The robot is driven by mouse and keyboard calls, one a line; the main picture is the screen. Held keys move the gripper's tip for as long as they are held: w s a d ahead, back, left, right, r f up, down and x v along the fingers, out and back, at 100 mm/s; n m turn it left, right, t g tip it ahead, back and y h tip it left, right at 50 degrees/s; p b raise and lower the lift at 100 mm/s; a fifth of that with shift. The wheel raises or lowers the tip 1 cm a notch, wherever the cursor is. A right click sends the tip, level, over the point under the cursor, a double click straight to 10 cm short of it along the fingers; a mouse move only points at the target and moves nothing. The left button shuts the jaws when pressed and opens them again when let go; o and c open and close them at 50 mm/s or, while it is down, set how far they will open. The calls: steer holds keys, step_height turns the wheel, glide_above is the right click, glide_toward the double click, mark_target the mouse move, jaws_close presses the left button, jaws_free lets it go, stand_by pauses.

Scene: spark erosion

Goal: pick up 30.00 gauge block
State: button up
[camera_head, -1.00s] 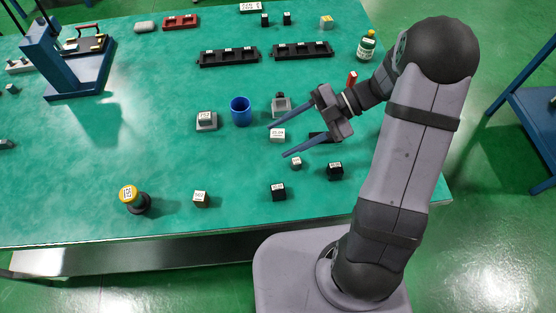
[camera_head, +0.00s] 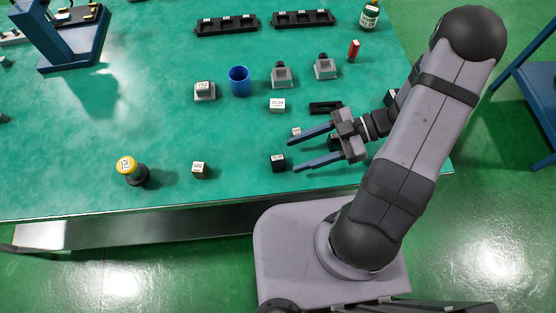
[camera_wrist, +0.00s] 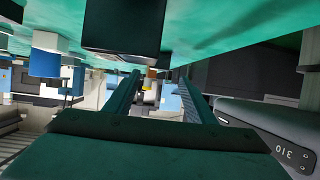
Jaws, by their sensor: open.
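Several small labelled blocks stand on the green table. The print is too small to tell surely which is the 30.00 gauge block. A pale block (camera_head: 277,104) stands mid-table, a small white block (camera_head: 296,132) lies beside my upper finger, and a black block (camera_head: 278,162) with a white label is just left of my fingertips. A pale block (camera_head: 199,168) stands further left. My gripper (camera_head: 291,155) is open and empty, fingers pointing left. In the wrist view my gripper (camera_wrist: 156,78) shows spread fingers with nothing between them; a dark block (camera_wrist: 122,25) is close above.
A blue cup (camera_head: 239,82), a grey stand with a block (camera_head: 204,91) and two grey fixtures (camera_head: 282,75) stand behind. A yellow-topped knob (camera_head: 127,168) is at front left. Black racks (camera_head: 228,25) lie at the back. Table between knob and cup is mostly clear.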

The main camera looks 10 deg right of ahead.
mark_target(277, 161)
steer(key=shift+p+x, duration=0.4)
steer(key=shift+x, duration=2.15)
steer(key=shift+w+f, duration=0.1)
steer(key=shift+f, duration=0.05)
steer(key=shift+d, duration=0.1)
jaws_close()
step_height(277, 161, up, 10)
steer(key=shift+p, duration=0.35)
